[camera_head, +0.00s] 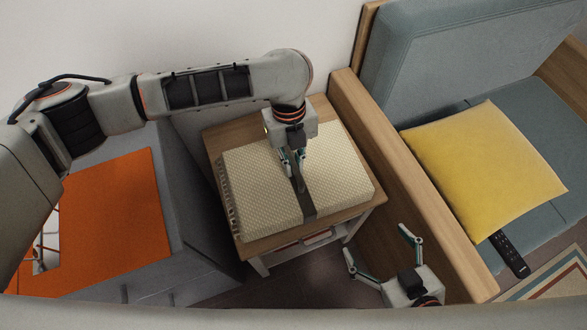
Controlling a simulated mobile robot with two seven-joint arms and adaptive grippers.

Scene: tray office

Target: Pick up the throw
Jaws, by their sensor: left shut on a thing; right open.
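The throw (340,171) looks like a folded cream, textured cloth with a dark grey band (308,207) across its middle. It lies on a small wooden side table (221,140) in the middle of the head view. My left gripper (293,170) points down over the throw and is shut on it at the band, near its centre. The fingertips partly hide the place of contact. My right gripper (380,256) is open and empty, low in the view, to the right of the table's front.
A blue-grey sofa (440,58) with wooden arm (405,175) stands right of the table. It holds a yellow cushion (487,165) and a black remote (509,254). An orange cloth (120,215) lies on a grey seat at left. A striped rug (555,280) is lower right.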

